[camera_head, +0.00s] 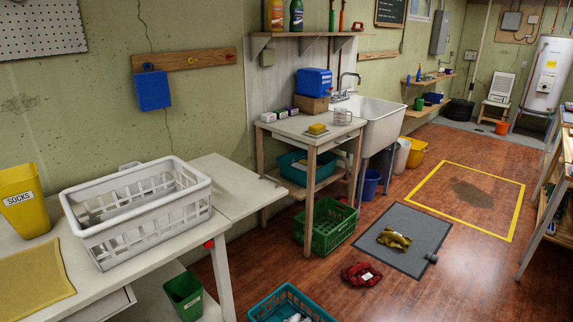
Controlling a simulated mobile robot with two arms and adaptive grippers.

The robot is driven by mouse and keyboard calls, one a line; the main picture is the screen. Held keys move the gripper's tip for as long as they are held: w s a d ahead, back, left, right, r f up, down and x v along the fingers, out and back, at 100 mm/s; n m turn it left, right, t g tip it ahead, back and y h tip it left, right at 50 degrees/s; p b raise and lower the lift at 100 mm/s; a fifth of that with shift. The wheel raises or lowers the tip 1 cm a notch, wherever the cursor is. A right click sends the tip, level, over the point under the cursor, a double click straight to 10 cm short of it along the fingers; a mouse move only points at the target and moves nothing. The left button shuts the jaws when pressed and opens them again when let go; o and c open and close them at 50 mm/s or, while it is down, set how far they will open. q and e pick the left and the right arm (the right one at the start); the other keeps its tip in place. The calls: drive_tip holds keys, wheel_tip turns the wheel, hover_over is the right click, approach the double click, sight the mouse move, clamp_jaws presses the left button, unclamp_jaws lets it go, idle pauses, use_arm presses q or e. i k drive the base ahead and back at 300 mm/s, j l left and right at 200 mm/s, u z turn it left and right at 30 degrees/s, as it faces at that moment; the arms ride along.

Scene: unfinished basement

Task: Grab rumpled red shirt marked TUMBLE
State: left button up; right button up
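A rumpled red shirt (361,274) lies on the wooden floor in the lower middle of the head view. It carries a small white label, too small to read. It lies just in front of the grey mat (403,238), near its front left edge. A rumpled olive-yellow cloth (394,239) lies on the mat. Neither of my grippers shows in this view.
A teal basket (289,303) stands on the floor left of the shirt, and a green crate (327,227) stands behind it. A white table (233,186) with a white laundry basket (140,210) fills the left. Floor right of the shirt is clear.

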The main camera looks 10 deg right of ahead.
sight(362, 273)
drive_tip(key=i+l+z, duration=0.2)
drive_tip(key=l+z, duration=0.2)
drive_tip(key=i+l+z, duration=0.5)
drive_tip(key=l+z, duration=0.25)
drive_tip(key=i+l+z, duration=0.15)
drive_tip(key=i+z, duration=0.25)
drive_tip(key=i+l+u, duration=0.1)
drive_tip(key=i, duration=0.4)
drive_tip(key=i+l, duration=0.2)
drive_tip(key=i, duration=0.25)
drive_tip(key=i+l+u, duration=0.15)
drive_tip(key=i, duration=0.35)
